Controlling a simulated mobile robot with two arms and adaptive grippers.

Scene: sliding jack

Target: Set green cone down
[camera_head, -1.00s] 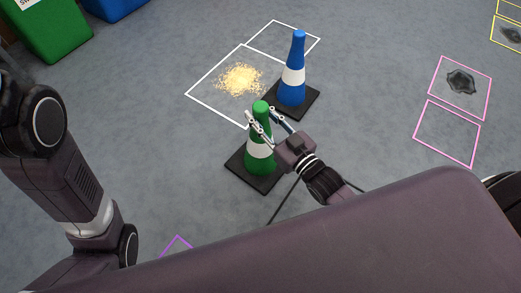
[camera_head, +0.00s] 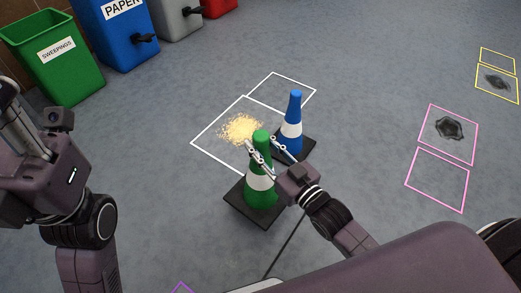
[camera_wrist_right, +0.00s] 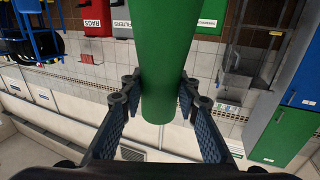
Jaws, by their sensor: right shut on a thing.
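The green cone (camera_head: 263,197) has a white band and a square dark base, and stands about upright in the middle of the head view. My right gripper (camera_head: 261,144) is shut on its upper part, with a finger on either side. In the right wrist view the green cone (camera_wrist_right: 160,60) runs between the blue-padded fingers (camera_wrist_right: 153,105). I cannot tell whether its base touches the floor. Only links of my left arm show at the left; its gripper is not in view.
A blue cone (camera_head: 291,132) stands close behind the green one. A yellow grain pile (camera_head: 240,129) lies in the nearer of two white floor squares. Pink squares (camera_head: 437,181), one with a dark patch (camera_head: 449,128), lie right. Bins, including a green one (camera_head: 60,60), stand at the back left.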

